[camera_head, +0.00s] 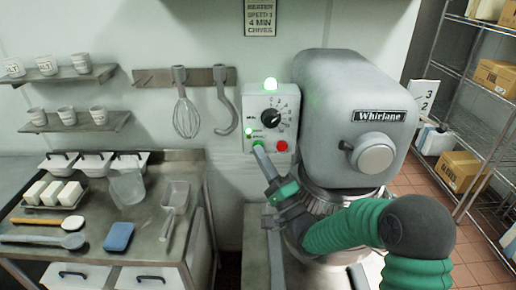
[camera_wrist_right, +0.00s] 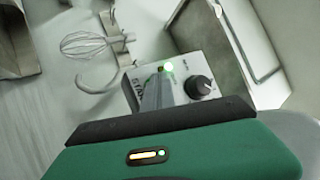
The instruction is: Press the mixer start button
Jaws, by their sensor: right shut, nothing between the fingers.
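The mixer (camera_head: 345,110) is a large grey machine labelled Whirlane. The control box also shows in the right wrist view (camera_wrist_right: 188,88). My right gripper (camera_head: 258,146) is shut and empty, its tip at the lower left of the box, over the spot where a green button glows. The fingertip hides most of that button, so contact cannot be told. My left gripper is out of view.
A whisk (camera_head: 186,112) and a dough hook (camera_head: 224,105) hang left of the box. A steel table (camera_head: 95,222) with tubs, a jug and a blue sponge (camera_head: 118,236) stands at left. A wire rack (camera_head: 452,120) with boxes is at right.

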